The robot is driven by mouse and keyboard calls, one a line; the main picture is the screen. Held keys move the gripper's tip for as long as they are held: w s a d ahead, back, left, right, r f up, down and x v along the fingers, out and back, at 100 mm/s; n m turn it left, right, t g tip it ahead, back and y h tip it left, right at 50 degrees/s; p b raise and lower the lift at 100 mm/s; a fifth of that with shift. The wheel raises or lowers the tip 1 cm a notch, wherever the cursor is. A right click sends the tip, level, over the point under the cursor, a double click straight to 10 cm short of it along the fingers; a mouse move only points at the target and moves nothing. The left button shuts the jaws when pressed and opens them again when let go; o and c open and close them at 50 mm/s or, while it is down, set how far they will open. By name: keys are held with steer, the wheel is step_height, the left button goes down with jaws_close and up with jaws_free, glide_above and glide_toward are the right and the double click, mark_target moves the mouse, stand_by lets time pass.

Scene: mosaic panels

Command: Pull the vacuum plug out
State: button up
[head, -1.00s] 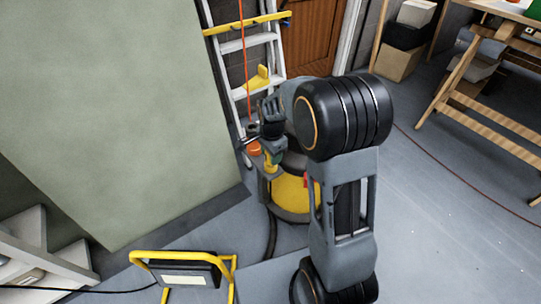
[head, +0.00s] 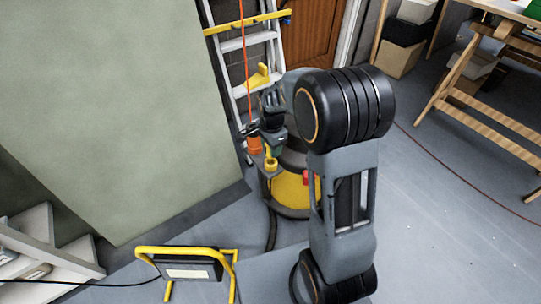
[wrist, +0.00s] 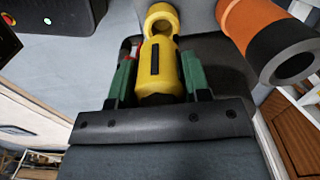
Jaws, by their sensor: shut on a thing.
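The yellow plug (wrist: 157,65) stands between the green fingers of my gripper (wrist: 157,78) in the wrist view. My gripper is shut on its body, and a round yellow end with a hole shows beyond the fingers. In the head view, my gripper (head: 268,143) is over the yellow-and-black vacuum (head: 291,190), with the yellow plug (head: 270,161) below it. An orange connector with a black end (wrist: 262,32) is beside the plug, apart from the fingers. I cannot tell whether the plug still sits in a socket.
A ladder (head: 247,45) leans behind the vacuum, with an orange cord hanging near it. A large green panel (head: 105,110) fills the left. A yellow-framed work lamp (head: 188,268) stands in front. Open floor (head: 440,210) lies to the right, before a wooden workbench (head: 490,95).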

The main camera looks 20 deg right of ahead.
steer(key=shift+r, duration=0.15)
steer(key=shift+r+p, duration=2.35)
steer(key=shift+r, duration=0.25)
